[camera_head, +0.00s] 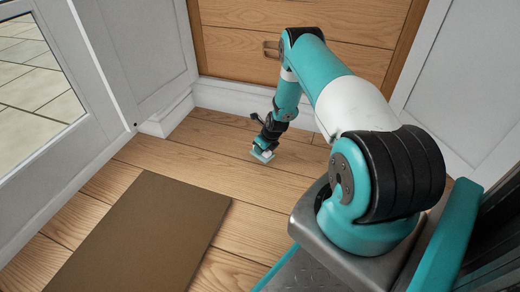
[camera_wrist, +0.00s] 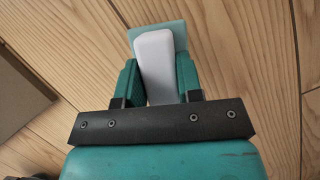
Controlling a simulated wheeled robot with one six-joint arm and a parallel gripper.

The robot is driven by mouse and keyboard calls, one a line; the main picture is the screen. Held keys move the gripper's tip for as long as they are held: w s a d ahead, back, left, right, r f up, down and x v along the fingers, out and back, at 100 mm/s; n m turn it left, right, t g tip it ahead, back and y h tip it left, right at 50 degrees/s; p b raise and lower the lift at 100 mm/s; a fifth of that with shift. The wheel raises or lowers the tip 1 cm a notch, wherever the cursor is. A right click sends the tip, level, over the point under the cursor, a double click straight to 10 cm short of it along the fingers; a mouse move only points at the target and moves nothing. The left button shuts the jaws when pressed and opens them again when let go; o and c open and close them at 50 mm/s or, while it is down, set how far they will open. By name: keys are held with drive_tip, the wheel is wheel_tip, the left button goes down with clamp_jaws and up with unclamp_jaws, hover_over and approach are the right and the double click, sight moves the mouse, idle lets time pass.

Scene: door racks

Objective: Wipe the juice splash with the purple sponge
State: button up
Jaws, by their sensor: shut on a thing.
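My gripper (camera_head: 266,145) is low over the wooden floor, pointing down in front of the drawer front. In the wrist view its two green fingers (camera_wrist: 158,72) are shut on a white block with a pale teal pad (camera_wrist: 179,36) at its far end. In the head view the pad (camera_head: 263,156) is at floor level; I cannot tell whether it touches the boards. The held thing looks white and teal, not purple. I see no purple sponge and no juice splash in either view.
A brown mat (camera_head: 150,235) lies on the floor at lower left. A wooden drawer front (camera_head: 235,50) stands behind my gripper. A white glazed door (camera_head: 130,60) is at left and a white panel (camera_head: 465,85) at right. Bare boards (camera_head: 205,155) lie between.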

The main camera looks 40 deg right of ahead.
drive_tip(key=shift+w+r+p, duration=0.1)
drive_tip(key=shift+r+p, duration=1.4)
drive_tip(key=shift+r, duration=0.7)
